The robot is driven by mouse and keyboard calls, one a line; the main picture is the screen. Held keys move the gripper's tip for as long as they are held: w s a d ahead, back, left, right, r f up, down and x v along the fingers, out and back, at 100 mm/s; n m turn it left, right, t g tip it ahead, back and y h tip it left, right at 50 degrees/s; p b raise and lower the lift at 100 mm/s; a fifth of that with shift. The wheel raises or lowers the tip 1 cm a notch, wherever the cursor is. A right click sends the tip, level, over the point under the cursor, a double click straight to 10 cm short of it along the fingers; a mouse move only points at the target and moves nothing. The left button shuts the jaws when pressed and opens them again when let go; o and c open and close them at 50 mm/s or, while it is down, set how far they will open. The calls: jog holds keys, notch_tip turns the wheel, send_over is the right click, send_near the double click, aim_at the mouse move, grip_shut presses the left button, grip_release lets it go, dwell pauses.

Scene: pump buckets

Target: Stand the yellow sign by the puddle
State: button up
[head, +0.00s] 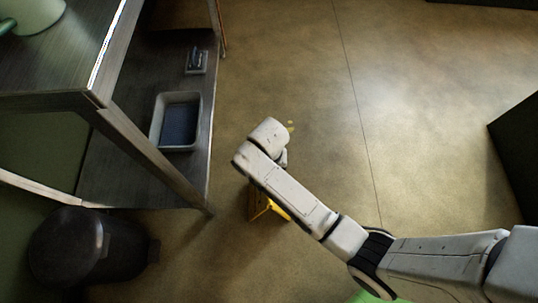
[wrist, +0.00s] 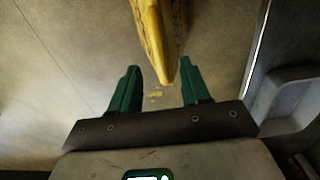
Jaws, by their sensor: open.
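The yellow sign (head: 256,206) stands on the floor beneath my arm in the head view, near the table leg, partly hidden by the arm. In the wrist view the sign (wrist: 158,30) comes down from the top edge, and its narrow end reaches between the tips of my gripper (wrist: 160,75). The green fingers are open, with a gap on either side of the sign; I cannot tell how far the sign is in depth. No puddle is clearly visible.
A metal table (head: 148,150) with a lower shelf stands at left, holding a grey tub (head: 157,122) and a small dark item (head: 196,60). A black bin (head: 75,248) stands at lower left. A dark block (head: 515,150) is at right. The central floor is clear.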

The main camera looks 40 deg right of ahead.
notch_tip(320, 180, up, 6)
jog(key=p, duration=0.2)
jog(key=s+d+r+n, duration=0.3)
jog(key=s+d+r, duration=0.1)
jog(key=s, duration=0.4)
jog(key=s+d+r+n+t, duration=0.1)
jog(key=s+d+r+n, duration=0.2)
jog(key=s, duration=0.5)
jog(key=shift+s+d+r+n, duration=0.25)
jog(key=shift+d+r+n, duration=0.15)
